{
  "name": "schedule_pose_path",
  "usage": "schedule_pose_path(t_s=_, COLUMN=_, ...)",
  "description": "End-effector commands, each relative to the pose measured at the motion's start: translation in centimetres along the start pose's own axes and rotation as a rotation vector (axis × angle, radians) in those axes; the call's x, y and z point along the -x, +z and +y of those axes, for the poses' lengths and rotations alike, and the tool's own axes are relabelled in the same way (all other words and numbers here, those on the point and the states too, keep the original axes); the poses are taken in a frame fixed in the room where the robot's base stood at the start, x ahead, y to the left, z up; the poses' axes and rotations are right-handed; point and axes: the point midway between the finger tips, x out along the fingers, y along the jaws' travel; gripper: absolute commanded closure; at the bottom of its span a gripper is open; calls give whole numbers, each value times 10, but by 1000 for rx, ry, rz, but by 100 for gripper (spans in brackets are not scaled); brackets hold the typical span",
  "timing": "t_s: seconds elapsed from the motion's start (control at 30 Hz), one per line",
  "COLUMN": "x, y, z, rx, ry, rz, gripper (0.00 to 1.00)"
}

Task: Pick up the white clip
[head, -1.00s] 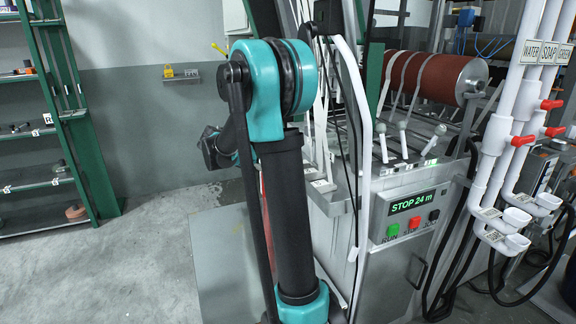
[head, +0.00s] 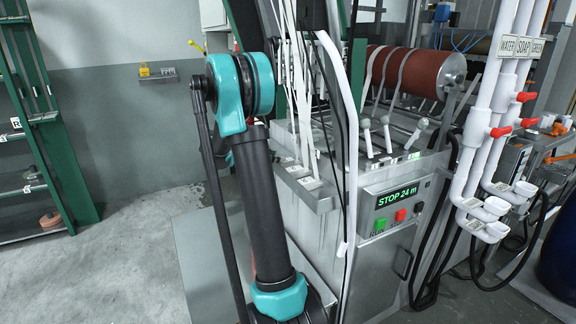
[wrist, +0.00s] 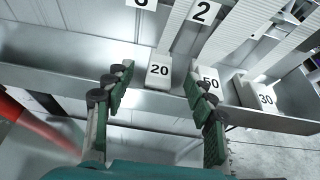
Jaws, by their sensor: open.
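In the wrist view, my gripper (wrist: 161,82) is open and empty. Its two green fingers with dark tips are spread over the edge of a metal tray (wrist: 125,118). A white block marked 20 (wrist: 159,71) sits between and just beyond the fingertips. A white block marked 50 (wrist: 208,80) is partly covered by the right finger. A white block marked 30 (wrist: 262,95) lies farther right. I cannot tell which white piece is the clip. In the head view, my gripper is hidden behind the arm and machine.
In the head view, the machine has a control panel (head: 398,206) reading STOP 24 m, white-knobbed levers (head: 388,134) and a red-brown roller (head: 412,76). White pipes (head: 490,110) stand to the right. A green shelf rack (head: 50,120) is at left. Grey floor (head: 130,235) between is clear.

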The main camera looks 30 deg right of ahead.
Motion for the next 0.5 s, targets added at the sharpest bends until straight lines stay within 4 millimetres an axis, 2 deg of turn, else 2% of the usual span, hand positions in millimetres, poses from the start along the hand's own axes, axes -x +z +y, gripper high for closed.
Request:
schedule_pose_path(t_s=0.27, x=-16, y=0, z=0, rx=-1, ry=-1, rz=0, gripper=45)
schedule_pose_path(t_s=0.5, x=-48, y=-2, z=-1, rx=-1, ry=-2, rz=0, gripper=45)
